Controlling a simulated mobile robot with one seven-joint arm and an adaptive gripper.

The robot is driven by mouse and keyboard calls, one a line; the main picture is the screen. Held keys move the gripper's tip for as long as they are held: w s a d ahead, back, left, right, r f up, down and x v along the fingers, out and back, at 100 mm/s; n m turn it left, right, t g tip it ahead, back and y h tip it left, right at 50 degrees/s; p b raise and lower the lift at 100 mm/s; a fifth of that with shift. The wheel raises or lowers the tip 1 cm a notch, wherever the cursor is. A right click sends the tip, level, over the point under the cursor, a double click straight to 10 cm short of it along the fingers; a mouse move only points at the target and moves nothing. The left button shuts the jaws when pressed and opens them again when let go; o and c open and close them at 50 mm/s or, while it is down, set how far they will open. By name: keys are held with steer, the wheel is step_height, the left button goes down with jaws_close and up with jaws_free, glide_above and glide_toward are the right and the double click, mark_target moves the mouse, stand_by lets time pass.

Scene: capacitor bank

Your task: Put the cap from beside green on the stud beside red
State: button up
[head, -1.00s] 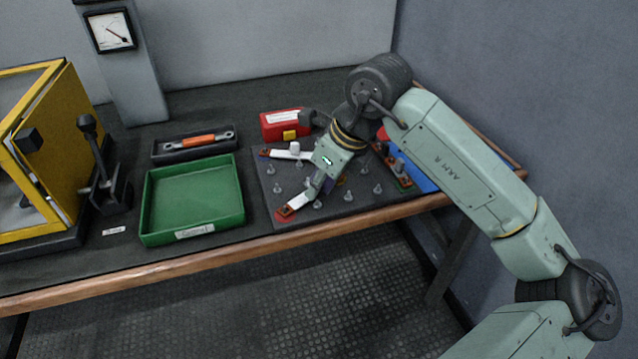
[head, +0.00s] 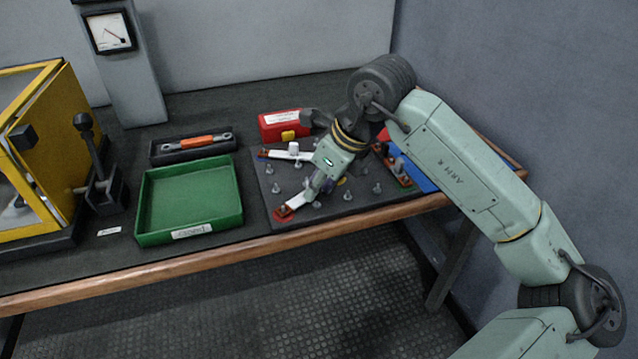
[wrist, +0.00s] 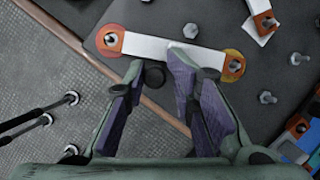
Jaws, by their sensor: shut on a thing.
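My gripper (wrist: 157,78) is shut on a small dark round cap (wrist: 155,75), seen between its fingertips in the wrist view. In the head view my gripper (head: 311,191) hangs over the front of the dark stud plate (head: 333,208), and the cap cannot be made out there. A white bar (wrist: 172,48) with orange ends lies just beyond the fingers. Its left end has a stud (wrist: 112,39) on a red disc (wrist: 102,32), which also shows in the head view (head: 282,214). Its right end has a stud (wrist: 235,66) on a yellow disc. A rack (head: 403,179) has a green mark at its front end.
Several bare studs stand on the plate. A second bar (head: 276,154) carries a white piece (head: 293,148) further back. A green tray (head: 190,200), a red box (head: 282,126) and a blue tray (head: 421,179) are around the plate. The table's front edge is close.

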steer(key=shift+o, duration=1.4)
steer(key=shift+s+a+f+g, duration=0.1)
steer(key=shift+f+g, duration=0.05)
steer(key=shift+f, duration=0.45)
steer(key=shift+s+a+f+g, duration=0.1)
steer(key=shift+f+g, duration=0.05)
steer(key=shift+f, duration=0.4)
steer(key=shift+r, duration=0.15)
steer(key=shift+c, duration=0.2)
steer(key=shift+w+d, duration=0.1)
steer(key=shift+b, duration=0.4)
steer(key=shift+c, duration=0.2)
steer(key=o, duration=1.3)
